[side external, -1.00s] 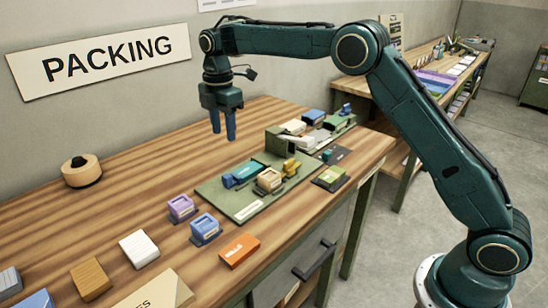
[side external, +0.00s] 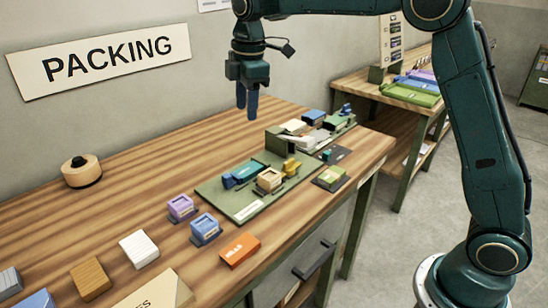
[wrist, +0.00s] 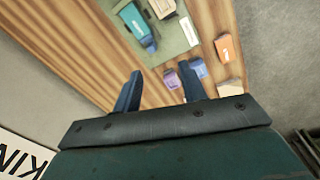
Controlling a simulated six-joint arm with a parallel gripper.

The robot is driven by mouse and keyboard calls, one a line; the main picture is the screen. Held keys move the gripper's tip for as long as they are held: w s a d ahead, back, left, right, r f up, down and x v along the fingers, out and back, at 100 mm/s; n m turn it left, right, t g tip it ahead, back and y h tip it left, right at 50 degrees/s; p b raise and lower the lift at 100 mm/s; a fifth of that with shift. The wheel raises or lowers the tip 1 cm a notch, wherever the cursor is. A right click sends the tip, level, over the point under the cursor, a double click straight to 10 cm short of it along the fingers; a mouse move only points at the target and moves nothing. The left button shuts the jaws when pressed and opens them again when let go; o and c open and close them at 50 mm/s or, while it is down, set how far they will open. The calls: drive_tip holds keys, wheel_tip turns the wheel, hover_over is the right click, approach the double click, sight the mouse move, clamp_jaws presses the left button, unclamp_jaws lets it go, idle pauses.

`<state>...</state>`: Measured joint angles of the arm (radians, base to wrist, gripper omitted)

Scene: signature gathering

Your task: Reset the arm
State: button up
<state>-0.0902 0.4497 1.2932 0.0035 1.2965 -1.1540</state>
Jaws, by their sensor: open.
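My gripper (side external: 247,103) hangs above the back part of the wooden workbench (side external: 130,170), fingers pointing down. It is empty and clear of everything on the bench.
A green board (side external: 248,207) bears a teal item (side external: 243,172) and a cream block (side external: 269,180). Purple (side external: 181,208), blue (side external: 205,229), orange (side external: 239,250) and white (side external: 139,249) blocks lie nearer. A tape roll (side external: 81,171) sits by the wall. A second bench (side external: 362,92) stands behind.

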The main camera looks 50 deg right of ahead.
drive_tip(key=s+d+r+m+t, duration=0.15)
drive_tip(key=s+r+m, duration=0.3)
drive_tip(key=s, duration=0.45)
drive_tip(key=s+d+f+m+t, duration=0.1)
drive_tip(key=s+m, duration=0.4)
drive_tip(key=s, duration=0.7)
drive_tip(key=s+d+f+m+t, duration=0.2)
drive_tip(key=s+f+m, duration=0.2)
drive_tip(key=s, duration=0.9)
drive_tip(key=shift+f+m, duration=0.2)
drive_tip(key=shift+m, duration=0.15)
